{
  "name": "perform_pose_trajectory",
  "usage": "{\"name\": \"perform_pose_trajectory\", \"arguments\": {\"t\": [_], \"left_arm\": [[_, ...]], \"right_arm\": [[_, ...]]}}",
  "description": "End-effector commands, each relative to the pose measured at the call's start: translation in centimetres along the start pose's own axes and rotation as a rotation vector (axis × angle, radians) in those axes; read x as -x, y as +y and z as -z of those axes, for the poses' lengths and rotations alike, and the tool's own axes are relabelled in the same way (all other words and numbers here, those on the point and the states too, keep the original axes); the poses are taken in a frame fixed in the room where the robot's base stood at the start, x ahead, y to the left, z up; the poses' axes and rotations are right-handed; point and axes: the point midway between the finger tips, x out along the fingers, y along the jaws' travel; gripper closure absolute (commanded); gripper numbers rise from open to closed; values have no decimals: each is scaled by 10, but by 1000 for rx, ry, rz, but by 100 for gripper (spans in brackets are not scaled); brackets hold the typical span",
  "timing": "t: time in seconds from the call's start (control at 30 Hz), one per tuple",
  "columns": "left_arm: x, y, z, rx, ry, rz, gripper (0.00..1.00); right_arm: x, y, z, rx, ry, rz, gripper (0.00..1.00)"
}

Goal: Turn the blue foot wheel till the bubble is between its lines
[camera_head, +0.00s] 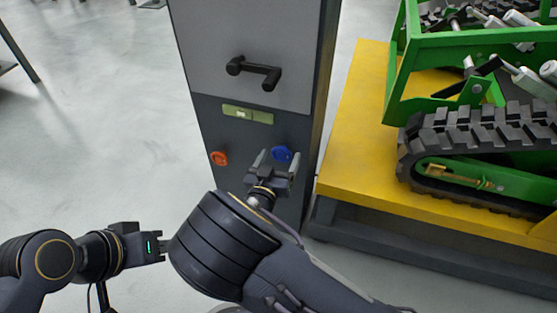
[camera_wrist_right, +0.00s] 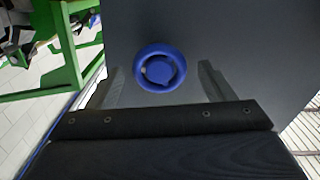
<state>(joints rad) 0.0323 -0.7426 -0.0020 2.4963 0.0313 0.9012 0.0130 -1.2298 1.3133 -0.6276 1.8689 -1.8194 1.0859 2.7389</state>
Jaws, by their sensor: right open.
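The blue foot wheel (camera_head: 281,154) sits on the dark lower front of a grey cabinet, right of an orange wheel. In the right wrist view the blue wheel (camera_wrist_right: 160,68) shows as a ring with a hub. My right gripper (camera_head: 276,163) is open in front of it. In the right wrist view the fingers of my right gripper (camera_wrist_right: 162,84) stand either side of the wheel, apart from it. A yellow-green level vial (camera_head: 247,114) lies above the wheels. A pale bubble shows near its middle; its lines are too small to judge. My left gripper (camera_head: 145,246) is low at left, its jaws unclear.
The orange wheel (camera_head: 219,158) is on the same panel at left. A black handle (camera_head: 254,72) juts out above the vial. A yellow platform (camera_head: 350,150) with a green tracked carrier (camera_head: 470,150) stands close at right.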

Motion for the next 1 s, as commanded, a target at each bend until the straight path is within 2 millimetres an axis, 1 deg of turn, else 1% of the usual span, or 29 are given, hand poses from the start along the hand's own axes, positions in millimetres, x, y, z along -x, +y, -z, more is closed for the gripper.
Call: {"name": "perform_pose_trajectory", "arguments": {"t": [0.1, 0.13, 0.4, 0.47, 0.77, 1.0], "left_arm": [[0, 0, 0, 0, 0, 0, 64], [0, 0, 0, 0, 0, 0, 64], [0, 0, 0, 0, 0, 0, 64], [0, 0, 0, 0, 0, 0, 64], [-2, -1, -1, 0, 0, 0, 64], [-7, -3, -4, 0, 0, 0, 64]], "right_arm": [[0, 0, 0, 0, 0, 0, 25], [0, 0, 0, 0, 0, 0, 27], [0, 0, 0, 0, -1, -1, 63], [0, 0, 0, 0, -1, -1, 69], [0, 0, -1, 38, -1, -1, 69], [0, 0, -2, 174, -2, -2, 69]]}}
